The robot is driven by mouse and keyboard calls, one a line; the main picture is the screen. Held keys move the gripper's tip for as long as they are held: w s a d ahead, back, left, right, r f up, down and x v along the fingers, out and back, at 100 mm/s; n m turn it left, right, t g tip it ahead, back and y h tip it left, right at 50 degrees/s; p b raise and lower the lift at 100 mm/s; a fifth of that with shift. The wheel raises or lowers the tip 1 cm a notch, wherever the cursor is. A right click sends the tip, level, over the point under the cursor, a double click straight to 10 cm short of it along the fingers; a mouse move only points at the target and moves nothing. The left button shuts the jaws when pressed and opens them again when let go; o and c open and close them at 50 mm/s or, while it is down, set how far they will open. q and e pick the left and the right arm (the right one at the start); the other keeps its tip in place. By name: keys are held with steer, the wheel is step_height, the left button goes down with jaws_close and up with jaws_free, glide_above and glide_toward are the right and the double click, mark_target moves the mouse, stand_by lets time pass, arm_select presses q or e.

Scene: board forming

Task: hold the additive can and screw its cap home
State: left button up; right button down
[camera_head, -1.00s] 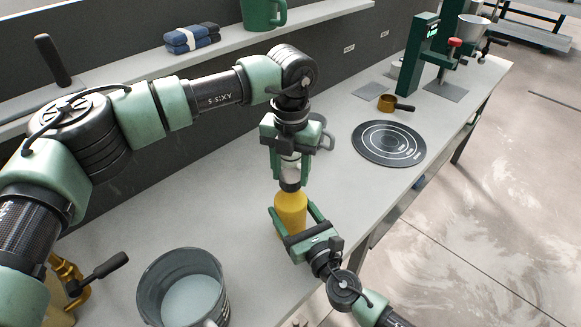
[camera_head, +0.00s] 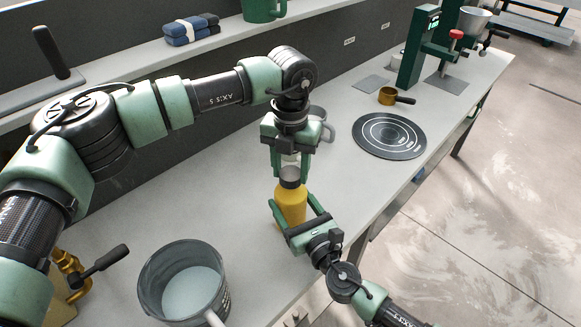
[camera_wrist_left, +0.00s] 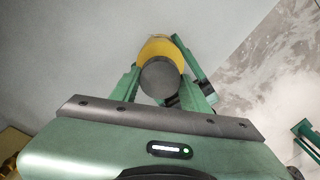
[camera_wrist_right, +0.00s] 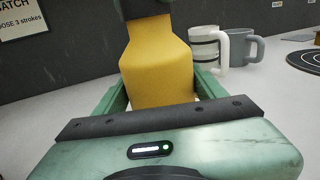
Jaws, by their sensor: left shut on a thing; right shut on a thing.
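The yellow additive can (camera_head: 291,203) stands upright near the bench's front edge. My right gripper (camera_head: 298,212) is shut around its body from the front right; the can also fills the middle of the right wrist view (camera_wrist_right: 158,70). The dark grey cap (camera_head: 290,177) sits at the top of the can's neck, and its round top shows in the left wrist view (camera_wrist_left: 161,77). My left gripper (camera_head: 290,170) points straight down from above and is shut on the cap. How far the cap is screwed down cannot be told.
A grey bucket (camera_head: 152,275) stands at front left beside a brass tool with a black handle (camera_head: 105,262). A white mug (camera_wrist_right: 206,48) and a grey mug (camera_wrist_right: 243,46) stand behind the can. A round dark mat (camera_head: 389,136) and a brass pan (camera_head: 387,96) lie farther right.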

arm_select(q)
steer(key=shift+f, duration=0.6)
stand_by(0.3)
